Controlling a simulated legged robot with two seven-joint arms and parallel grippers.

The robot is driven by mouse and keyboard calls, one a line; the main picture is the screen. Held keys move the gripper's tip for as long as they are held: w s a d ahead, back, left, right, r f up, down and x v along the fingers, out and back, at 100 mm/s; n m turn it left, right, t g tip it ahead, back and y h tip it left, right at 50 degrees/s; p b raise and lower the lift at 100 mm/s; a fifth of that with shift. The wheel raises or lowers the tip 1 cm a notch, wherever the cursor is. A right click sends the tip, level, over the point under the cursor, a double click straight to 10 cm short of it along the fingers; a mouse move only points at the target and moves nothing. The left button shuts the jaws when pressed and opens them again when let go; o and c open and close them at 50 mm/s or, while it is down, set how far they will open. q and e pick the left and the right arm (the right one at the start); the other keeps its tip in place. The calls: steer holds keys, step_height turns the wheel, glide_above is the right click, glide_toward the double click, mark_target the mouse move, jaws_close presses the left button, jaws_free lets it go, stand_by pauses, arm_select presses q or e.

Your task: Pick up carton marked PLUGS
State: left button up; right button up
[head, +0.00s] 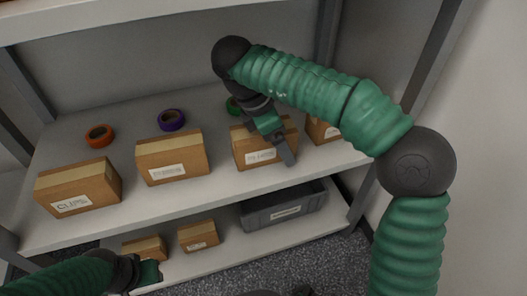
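Several brown cartons stand in a row on the upper shelf. The label on the leftmost carton (80,187) seems to read CLIPS. The labels on the second carton (172,158) and third carton (246,145) are too small to read surely, so I cannot tell which is marked PLUGS. A fourth carton (322,131) is partly hidden behind my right arm. My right gripper (280,146) is at the third carton, in front of its right part; contact and finger opening are unclear. My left gripper (150,272) is low at the left, by the lower shelf; its fingers are unclear.
Orange (99,136), purple (171,120) and green (233,105) tape rolls lie behind the cartons. Two small cartons, one on the left (145,248) and one on the right (198,236), and a grey bin (284,207) are on the lower shelf. Grey posts (423,75) frame the shelving.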

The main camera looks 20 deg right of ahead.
steer(key=shift+r, duration=0.1)
steer(key=shift+f, duration=0.25)
stand_by(0.5)
steer(key=shift+c, duration=0.5)
steer(key=c, duration=1.6)
steer(key=shift+r, duration=0.1)
steer(key=shift+c, duration=0.2)
